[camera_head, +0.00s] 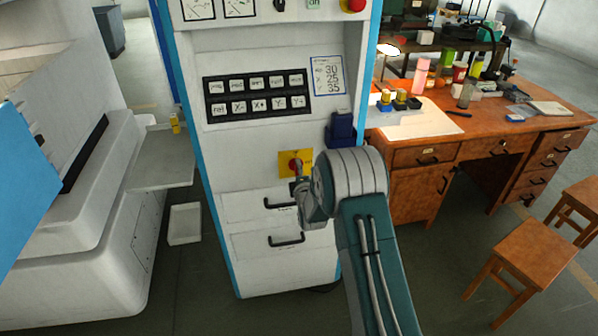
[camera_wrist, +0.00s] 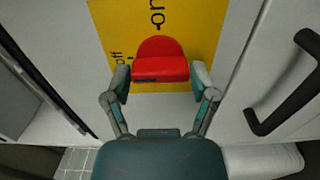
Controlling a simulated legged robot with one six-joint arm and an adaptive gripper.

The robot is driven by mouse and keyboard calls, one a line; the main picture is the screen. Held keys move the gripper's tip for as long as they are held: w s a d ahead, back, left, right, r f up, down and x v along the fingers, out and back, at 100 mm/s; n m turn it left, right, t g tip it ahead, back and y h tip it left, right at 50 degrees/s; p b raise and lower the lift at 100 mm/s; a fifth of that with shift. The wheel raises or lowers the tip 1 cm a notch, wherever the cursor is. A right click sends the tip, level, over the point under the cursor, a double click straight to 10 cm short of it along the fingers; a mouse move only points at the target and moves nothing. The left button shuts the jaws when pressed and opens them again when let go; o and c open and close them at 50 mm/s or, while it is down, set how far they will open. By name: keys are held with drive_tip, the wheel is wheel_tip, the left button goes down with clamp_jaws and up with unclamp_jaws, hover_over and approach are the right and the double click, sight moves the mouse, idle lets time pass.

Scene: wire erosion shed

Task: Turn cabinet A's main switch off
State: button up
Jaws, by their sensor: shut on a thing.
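The main switch is a red knob (camera_head: 295,166) on a yellow plate (camera_head: 284,157), low on the front of a white cabinet with blue edges (camera_head: 240,155). No letter A is legible on this cabinet. In the wrist view the red knob (camera_wrist: 161,58) stands in front of the yellow plate (camera_wrist: 207,22), where the sideways words "on" and "off" show. My gripper (camera_wrist: 161,80) is shut on the knob, one finger at each side. In the head view my gripper (camera_head: 297,182) partly covers the knob. The knob's pointer is hidden, so its setting cannot be told.
Two drawers with black handles (camera_head: 286,239) lie below the plate. A dark blue box (camera_head: 341,129) juts out above right, close to my arm. A black keypad (camera_head: 258,95) and a red button (camera_head: 355,4) are higher. A wooden desk (camera_head: 425,154) stands right, a white machine left.

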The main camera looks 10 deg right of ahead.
drive_tip(key=shift+a+f, duration=0.2)
drive_tip(key=shift+a, duration=0.05)
drive_tip(key=o, duration=1)
drive_tip(key=shift+f, duration=0.1)
drive_tip(key=shift+a, duration=0.1)
drive_tip(key=shift+s+r, duration=0.1)
drive_tip(key=shift+r, duration=0.1)
drive_tip(key=s, duration=1.1)
drive_tip(key=shift+s+f, duration=0.1)
drive_tip(key=shift+s, duration=0.3)
